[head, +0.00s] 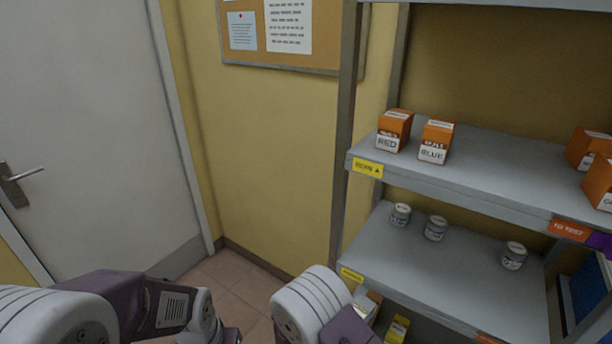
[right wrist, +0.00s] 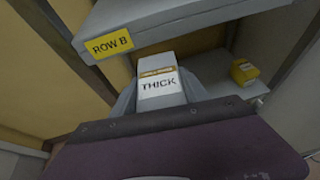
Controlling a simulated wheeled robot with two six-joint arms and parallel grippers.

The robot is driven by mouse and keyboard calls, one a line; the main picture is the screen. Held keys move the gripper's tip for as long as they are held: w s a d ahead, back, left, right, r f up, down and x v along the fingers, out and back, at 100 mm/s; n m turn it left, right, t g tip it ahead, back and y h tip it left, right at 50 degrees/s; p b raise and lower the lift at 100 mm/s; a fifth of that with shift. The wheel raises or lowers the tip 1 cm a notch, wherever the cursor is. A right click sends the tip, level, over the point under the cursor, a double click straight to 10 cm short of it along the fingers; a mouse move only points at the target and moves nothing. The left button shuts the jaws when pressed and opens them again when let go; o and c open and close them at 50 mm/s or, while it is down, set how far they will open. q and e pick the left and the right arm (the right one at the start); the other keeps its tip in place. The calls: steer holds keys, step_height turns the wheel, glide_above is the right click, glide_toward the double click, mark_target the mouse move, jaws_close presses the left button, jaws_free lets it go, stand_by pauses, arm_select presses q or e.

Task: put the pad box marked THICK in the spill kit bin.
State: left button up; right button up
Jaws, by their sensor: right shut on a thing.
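The pad box marked THICK (right wrist: 160,92) is pale with a yellow band and shows in the middle of the right wrist view. My right gripper (right wrist: 158,80) is shut on it, with a grey finger on each side. The box is close below the shelf edge labelled ROW B, and I cannot tell whether it still touches the surface under it. In the head view the right wrist is at the bottom centre, by the lowest shelf. My left arm shows at the lower left, but its gripper is out of view. I cannot identify the spill kit bin in either view.
A yellow box (head: 397,329) stands on the low shelf beside the held box. The middle shelf (head: 440,275) holds several small tins, and the upper shelf (head: 500,165) holds orange boxes. A blue object (head: 590,295) is at the right edge. Floor is clear by the door.

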steer(key=s+d+r+m+g+h, duration=0.1)
steer(key=s+d+r+m, duration=0.1)
steer(key=s+d, duration=0.3)
steer(key=shift+s+d+g+h, duration=0.3)
steer(key=shift+s+g, duration=0.1)
steer(key=shift+s, duration=0.15)
